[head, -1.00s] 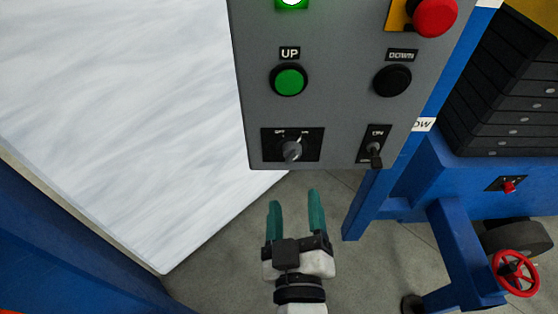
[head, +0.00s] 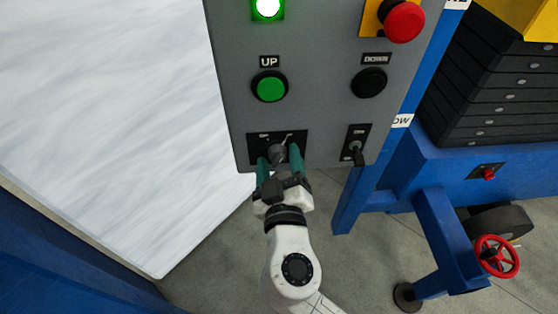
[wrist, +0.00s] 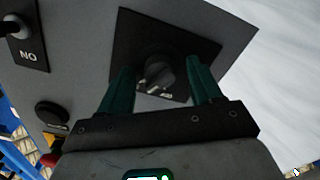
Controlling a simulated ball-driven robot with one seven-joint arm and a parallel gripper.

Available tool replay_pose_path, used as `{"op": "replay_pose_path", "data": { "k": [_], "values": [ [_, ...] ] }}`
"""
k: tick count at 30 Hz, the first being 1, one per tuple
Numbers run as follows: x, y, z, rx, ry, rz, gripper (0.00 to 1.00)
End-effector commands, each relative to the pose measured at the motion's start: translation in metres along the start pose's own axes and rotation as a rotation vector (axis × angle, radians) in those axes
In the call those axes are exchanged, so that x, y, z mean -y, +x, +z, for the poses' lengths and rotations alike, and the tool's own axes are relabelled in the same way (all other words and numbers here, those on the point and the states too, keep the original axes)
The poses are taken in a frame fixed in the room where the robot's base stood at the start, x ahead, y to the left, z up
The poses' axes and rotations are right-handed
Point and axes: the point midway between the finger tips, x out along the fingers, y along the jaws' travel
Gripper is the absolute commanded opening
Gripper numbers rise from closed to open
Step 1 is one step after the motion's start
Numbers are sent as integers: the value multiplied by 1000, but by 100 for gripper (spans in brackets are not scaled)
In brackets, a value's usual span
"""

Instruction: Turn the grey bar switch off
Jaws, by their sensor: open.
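The grey bar switch (head: 279,153) is a rotary knob on a black plate low on the grey control panel. In the head view, white marks show on the plate above it, too small to read surely. In the wrist view the knob (wrist: 158,72) shows upside down between the fingers. My gripper (head: 279,163) is open, its teal fingers one on each side of the knob. In the wrist view the gripper (wrist: 160,75) shows a gap between each finger and the knob. I cannot tell whether the fingertips touch the plate.
A toggle switch (head: 356,150) sits right of the knob. Above are a green UP button (head: 269,87), a black DOWN button (head: 369,82), a red stop button (head: 403,22) and a lit green lamp (head: 267,8). A white slab (head: 110,120) lies left. Blue framing (head: 420,180) stands right.

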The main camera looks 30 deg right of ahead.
Motion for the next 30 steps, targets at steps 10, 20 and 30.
{"op": "replay_pose_path", "data": {
  "k": [10,20,30],
  "values": [
    [0,0,0,0,0,0,36],
    [0,0,0,0,0,0,9],
    [0,0,0,0,-73,0,9]
  ]
}}
